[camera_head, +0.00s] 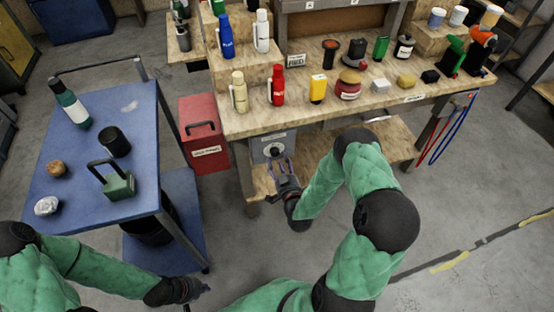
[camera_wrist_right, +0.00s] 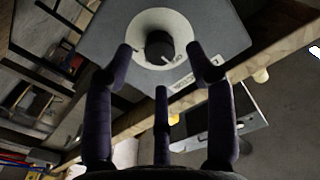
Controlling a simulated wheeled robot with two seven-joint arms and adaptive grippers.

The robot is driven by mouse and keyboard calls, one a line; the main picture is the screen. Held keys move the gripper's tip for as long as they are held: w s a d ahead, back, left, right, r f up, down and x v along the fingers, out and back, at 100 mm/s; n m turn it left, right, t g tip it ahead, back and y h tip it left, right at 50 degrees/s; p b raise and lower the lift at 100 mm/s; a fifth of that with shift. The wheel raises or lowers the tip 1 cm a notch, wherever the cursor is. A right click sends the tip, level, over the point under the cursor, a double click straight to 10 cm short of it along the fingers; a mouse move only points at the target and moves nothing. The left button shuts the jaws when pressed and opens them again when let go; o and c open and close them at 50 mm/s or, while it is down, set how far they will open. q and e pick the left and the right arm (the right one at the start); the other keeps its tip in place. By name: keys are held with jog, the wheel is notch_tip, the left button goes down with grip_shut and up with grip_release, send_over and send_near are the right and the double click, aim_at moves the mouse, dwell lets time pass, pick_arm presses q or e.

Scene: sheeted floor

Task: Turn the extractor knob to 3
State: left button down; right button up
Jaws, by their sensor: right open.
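The extractor knob (camera_wrist_right: 159,45) is a dark round knob on a pale dial disc, set in a grey panel (camera_wrist_right: 95,45). In the head view the knob (camera_head: 275,151) sits on the small grey control box (camera_head: 287,140) under the front of the workbench. My right gripper (camera_wrist_right: 167,58) is open; its fingers are spread on either side of the knob and apart from it. The right gripper also shows in the head view (camera_head: 279,165), just in front of the box. The dial's numbers are too small to read. My left gripper (camera_head: 195,291) is low, beside the blue cart; its fingers are unclear.
The wooden workbench (camera_head: 240,122) carries bottles, jars and tools above the control box. A red metal case (camera_head: 204,135) stands left of the box. A blue cart (camera_head: 75,165) holds a green bottle, a dark cup and a green weight. Open floor lies at lower right.

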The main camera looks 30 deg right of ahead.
aim_at(275, 152)
jog(key=shift+x, duration=1.3)
jog(key=shift+c, duration=0.3)
grip_shut()
